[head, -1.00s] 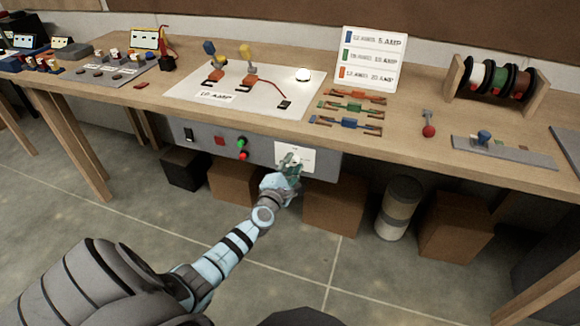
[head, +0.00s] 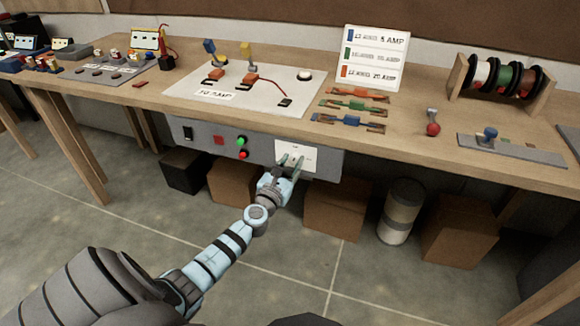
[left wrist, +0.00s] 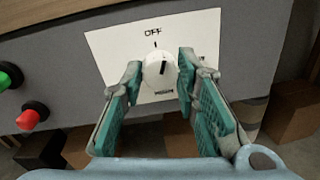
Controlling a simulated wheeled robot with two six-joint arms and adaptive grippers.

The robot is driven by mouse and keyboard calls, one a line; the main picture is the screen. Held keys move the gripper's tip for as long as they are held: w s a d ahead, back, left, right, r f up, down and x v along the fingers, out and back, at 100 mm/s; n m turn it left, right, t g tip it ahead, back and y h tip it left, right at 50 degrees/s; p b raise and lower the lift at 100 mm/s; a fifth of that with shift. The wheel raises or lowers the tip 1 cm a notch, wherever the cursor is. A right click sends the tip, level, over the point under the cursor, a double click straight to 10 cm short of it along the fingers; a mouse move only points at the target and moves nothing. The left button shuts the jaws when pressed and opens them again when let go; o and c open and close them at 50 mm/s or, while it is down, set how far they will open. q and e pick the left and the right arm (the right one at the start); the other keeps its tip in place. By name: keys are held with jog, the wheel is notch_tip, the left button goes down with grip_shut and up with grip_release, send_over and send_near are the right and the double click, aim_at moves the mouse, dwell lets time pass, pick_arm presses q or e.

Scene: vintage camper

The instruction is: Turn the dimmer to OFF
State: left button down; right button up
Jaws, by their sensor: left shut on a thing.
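The dimmer is a round white knob (left wrist: 154,71) on a white plate (left wrist: 105,50) marked OFF at its top. Its dark pointer mark stands near upright, a little right of the tick under OFF. Another label shows below the knob, and one at the right is mostly hidden by a finger. My left gripper (left wrist: 160,74) is shut on the knob, one finger at each side. In the head view my left gripper (head: 290,164) is at the plate (head: 309,156) on the bench's front panel, and the knob is hard to make out. My right gripper is not in view.
Left of the plate, the grey panel carries a green button (head: 241,140), a red button (head: 243,154) and a black switch (head: 188,133). The round lamp (head: 304,75) on the white board looks unlit. Boxes (head: 335,209) stand under the bench; the floor before it is clear.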

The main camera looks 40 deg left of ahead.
pick_arm(q)
jog(key=shift+f+n+b, duration=0.15)
jog(key=shift+n+b, duration=0.55)
jog(key=shift+n, duration=1.3)
jog(key=c, duration=1.2)
grip_release()
jog(key=shift+s, duration=0.15)
jog(key=v, duration=1.2)
